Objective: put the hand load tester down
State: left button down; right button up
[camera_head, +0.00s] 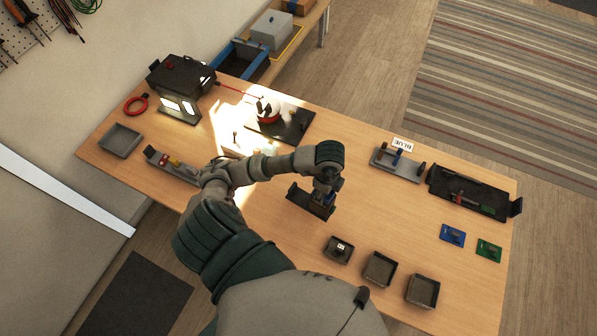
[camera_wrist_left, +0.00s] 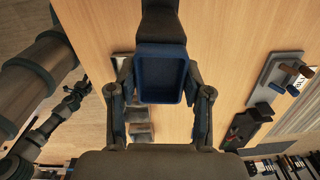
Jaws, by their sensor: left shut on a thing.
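My left gripper (camera_head: 325,188) points down over the middle of the workbench. It is shut on the hand load tester (camera_wrist_left: 161,78), a dark body with a blue-rimmed rectangular face between the two fingers in the left wrist view. In the head view the gripper hides most of the tester; a little blue shows there. A black stand (camera_head: 308,206) is directly below and beside the gripper; I cannot tell whether the tester touches it. What seems to be my right gripper (camera_wrist_left: 80,90) is small and dark at the left of the wrist view, its fingers unclear.
Three small trays (camera_head: 379,268) line the front edge, one holding a small part. A grey rack (camera_head: 398,165), a black tray (camera_head: 468,192) and blue (camera_head: 452,236) and green (camera_head: 488,250) plates are at right. A black lamp box (camera_head: 181,84) is at left. Bench right of the stand is clear.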

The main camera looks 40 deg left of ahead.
pick_arm(q)
jog(key=shift+s+a+n, duration=0.1)
jog(key=shift+a+n, duration=0.05)
jog(key=shift+n, duration=0.45)
jog(key=w+a+f+p, duration=0.2)
jog(key=w+a+f, duration=0.3)
jog(key=w+a, duration=0.4)
jog(key=a, duration=0.5)
jog(key=shift+w+a+f+p, duration=0.15)
jog(key=shift+a+p, duration=0.1)
jog(key=shift+p, duration=0.15)
jog(key=c, duration=0.5)
grip_release()
jog(key=shift+a+f, duration=0.2)
jog(key=shift+a, duration=0.3)
notch_tip(320, 180, up, 12)
jog(key=d+b, duration=0.1)
jog(key=shift+r, duration=0.15)
pick_arm(e)
jog(key=shift+a+r, duration=0.4)
jog(key=shift+r, duration=0.35)
